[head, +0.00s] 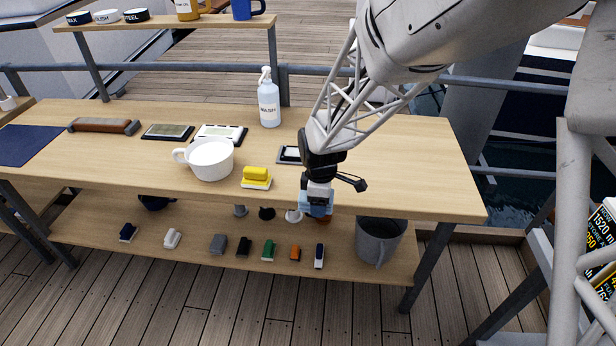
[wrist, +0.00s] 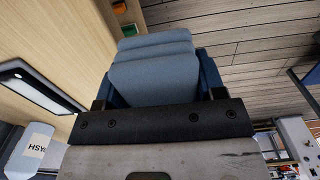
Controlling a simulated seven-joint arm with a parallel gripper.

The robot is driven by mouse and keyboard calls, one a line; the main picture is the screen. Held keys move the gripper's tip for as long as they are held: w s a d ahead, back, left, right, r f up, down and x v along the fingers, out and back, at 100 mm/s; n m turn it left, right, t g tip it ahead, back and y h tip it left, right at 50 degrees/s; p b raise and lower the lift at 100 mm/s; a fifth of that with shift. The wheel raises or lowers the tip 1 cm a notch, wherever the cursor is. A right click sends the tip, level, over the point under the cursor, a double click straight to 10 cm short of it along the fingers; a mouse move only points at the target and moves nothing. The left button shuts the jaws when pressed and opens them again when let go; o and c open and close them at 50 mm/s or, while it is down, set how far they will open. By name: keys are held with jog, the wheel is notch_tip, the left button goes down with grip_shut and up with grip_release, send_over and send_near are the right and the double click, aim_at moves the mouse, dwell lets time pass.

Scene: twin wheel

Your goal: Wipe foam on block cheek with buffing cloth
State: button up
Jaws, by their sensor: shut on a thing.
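My gripper (head: 319,188) is shut on a folded light-blue cloth (head: 316,206), at the front edge of the bench toward its right side. In the wrist view the cloth (wrist: 155,75) shows as several soft folds with darker blue at its sides, beyond the dark jaw bar (wrist: 160,120). Several flat dark-framed plates lie on the bench: one at the left (head: 168,131), one with a whiter face (head: 221,132), and one partly hidden behind my gripper (head: 288,155). I cannot tell which is the block cheek, or whether the white is foam.
A white mug (head: 210,160), a yellow sponge-like piece on a white base (head: 256,178) and a wash bottle (head: 269,100) stand left of my gripper. A brown-handled tool (head: 103,125) and dark mat (head: 30,147) lie far left. A grey bucket (head: 380,240) and several small blocks occupy the lower shelf. The bench's right end is clear.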

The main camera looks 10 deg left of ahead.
jog(key=w+a, duration=0.1)
jog(key=w, duration=0.2)
jog(key=w+a, duration=0.1)
jog(key=w, duration=0.3)
jog(key=w+a+f, duration=0.1)
jog(key=w+a, duration=0.1)
jog(key=w, duration=0.1)
jog(key=shift+w, duration=0.25)
jog(key=shift+a, duration=0.1)
jog(key=shift+w+a, duration=0.3)
jog(key=shift+w, duration=0.45)
jog(key=shift+f, duration=1.65)
jog(key=shift+f, duration=0.6)
jog(key=o, duration=1)
jog(key=shift+f, duration=0.1)
jog(key=shift+o, duration=0.3)
jog(key=shift+s, duration=0.1)
jog(key=shift+f, duration=0.1)
